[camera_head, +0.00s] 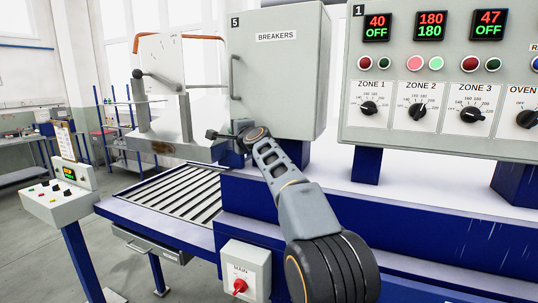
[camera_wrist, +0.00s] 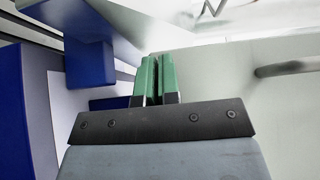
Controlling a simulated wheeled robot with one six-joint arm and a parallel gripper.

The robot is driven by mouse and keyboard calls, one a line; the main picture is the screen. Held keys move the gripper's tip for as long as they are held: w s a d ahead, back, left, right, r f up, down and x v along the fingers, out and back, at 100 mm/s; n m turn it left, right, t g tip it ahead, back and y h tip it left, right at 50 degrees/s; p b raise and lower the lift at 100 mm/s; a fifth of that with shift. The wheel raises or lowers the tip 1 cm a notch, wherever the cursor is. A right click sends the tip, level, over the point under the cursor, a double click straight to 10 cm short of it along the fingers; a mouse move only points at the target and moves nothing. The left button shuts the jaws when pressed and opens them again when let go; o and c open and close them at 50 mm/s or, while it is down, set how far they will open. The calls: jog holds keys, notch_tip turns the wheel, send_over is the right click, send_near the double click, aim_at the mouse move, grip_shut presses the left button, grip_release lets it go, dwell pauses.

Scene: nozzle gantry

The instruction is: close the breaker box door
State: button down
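The grey breaker box (camera_head: 322,75) stands on the blue bench in the head view. Its door (camera_head: 280,80) carries a "BREAKERS" label and fills the front. A bar handle (camera_head: 234,77) is on the door's left side; a handle also shows at right in the wrist view (camera_wrist: 280,69). I cannot tell whether the door is fully flush with the box. My gripper (camera_head: 212,134) is low by the door's bottom left corner, pointing left, apart from the handle. In the wrist view its green fingers (camera_wrist: 157,78) are together with nothing visible between them.
A control panel (camera_head: 440,90) with knobs and displays stands at right. A grey machine with a lever (camera_head: 160,75) is behind at left. A roller conveyor (camera_head: 175,192) lies below left. A small console (camera_head: 60,200) and a red main switch (camera_head: 240,286) are in front.

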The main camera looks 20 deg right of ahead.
jog(key=shift+d+f, duration=0.15)
jog(key=shift+d, duration=0.05)
jog(key=s+a+p, duration=0.2)
jog(key=s+a, duration=0.8)
notch_tip(320, 180, down, 7)
jog(key=s+a+n+g+y, duration=0.2)
jog(key=n+g, duration=0.1)
jog(key=n, duration=0.2)
jog(key=s+d+f+n+g, duration=0.1)
jog(key=s+f+n+g, duration=0.5)
jog(key=f, duration=0.4)
jog(key=s+d+f+n+g+h, duration=0.1)
jog(key=s+d+f, duration=0.3)
jog(key=s, duration=0.3)
jog(key=s+d+f+n+g+h, duration=0.1)
jog(key=s+d+f, duration=0.3)
jog(key=s, duration=0.4)
jog(key=s+d+f+n+g+h, duration=0.2)
jog(key=s+d+f+h, duration=0.1)
jog(key=s, duration=0.5)
jog(key=shift+d+f+n, duration=0.4)
jog(key=shift+d+f, duration=0.25)
